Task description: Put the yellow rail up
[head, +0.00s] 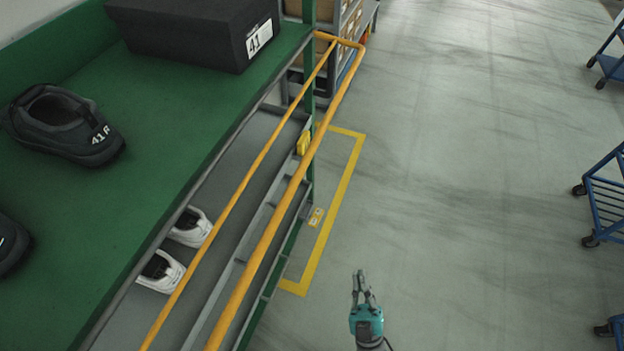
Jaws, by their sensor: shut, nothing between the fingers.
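The yellow rail (284,196) is a long tubular frame with two parallel bars joined at the far end. It runs along the right side of the green bench (215,105), and its near end leaves the bottom of the picture. It appears to stand out from the bench over the grey lower shelf; its exact height is hard to tell. My gripper (361,283) is at the lower middle, right of the rail and apart from it, over open floor. Its fingers look close together, and I see nothing held.
A dark shoe marked 41 R (62,128) and a black box marked 41 (205,30) sit on the bench. White shoes (162,270) stand on the lower shelf. Yellow tape (345,180) marks the floor. Blue carts (607,200) stand at the right edge; the floor between is clear.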

